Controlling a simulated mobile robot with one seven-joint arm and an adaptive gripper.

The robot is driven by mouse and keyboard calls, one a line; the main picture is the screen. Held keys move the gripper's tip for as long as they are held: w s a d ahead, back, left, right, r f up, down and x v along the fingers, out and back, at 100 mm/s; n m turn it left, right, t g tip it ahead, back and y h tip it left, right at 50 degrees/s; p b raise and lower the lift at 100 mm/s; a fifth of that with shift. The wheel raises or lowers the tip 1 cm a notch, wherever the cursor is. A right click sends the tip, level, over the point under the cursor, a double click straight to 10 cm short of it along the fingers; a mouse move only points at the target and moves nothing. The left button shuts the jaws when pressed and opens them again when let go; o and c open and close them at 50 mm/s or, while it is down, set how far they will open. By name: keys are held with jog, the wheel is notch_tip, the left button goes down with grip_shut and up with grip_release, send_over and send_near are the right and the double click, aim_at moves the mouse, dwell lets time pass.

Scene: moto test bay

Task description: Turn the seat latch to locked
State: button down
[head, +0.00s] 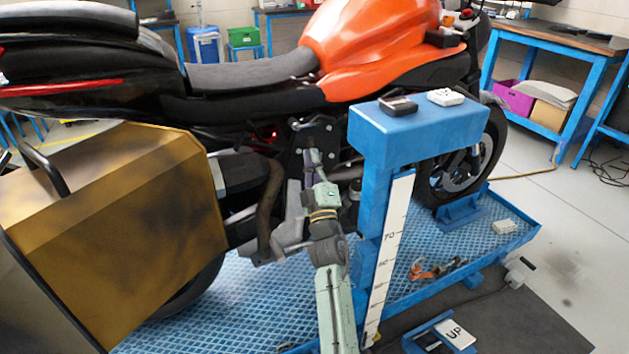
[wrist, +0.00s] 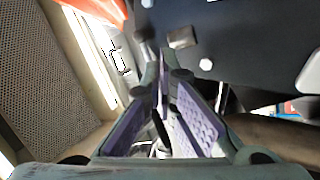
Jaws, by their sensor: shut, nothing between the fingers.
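The motorcycle (head: 250,78) stands on the blue lift, with a dark bolted plate (head: 321,132) below its seat. The same dark plate (wrist: 240,50) fills the upper right of the wrist view. A small metallic piece (wrist: 182,38) stands out from it just beyond my fingertips; it may be the seat latch, but I cannot tell for sure. My gripper (head: 311,156) is at the plate, its purple-lined fingers (wrist: 162,60) shut with nothing between them. The tips are close to the metallic piece; I cannot tell whether they touch it. The latch's setting is not readable.
A blue post with a box top (head: 420,130) and a height scale stands close to the right of my arm. A large gold pannier (head: 120,230) is at the left. Tools lie on the blue lift deck (head: 225,300). A workbench (head: 560,50) stands at the back right.

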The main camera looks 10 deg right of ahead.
jog(key=v, duration=0.7)
jog(key=shift+s, duration=0.25)
jog(key=shift+f, duration=0.15)
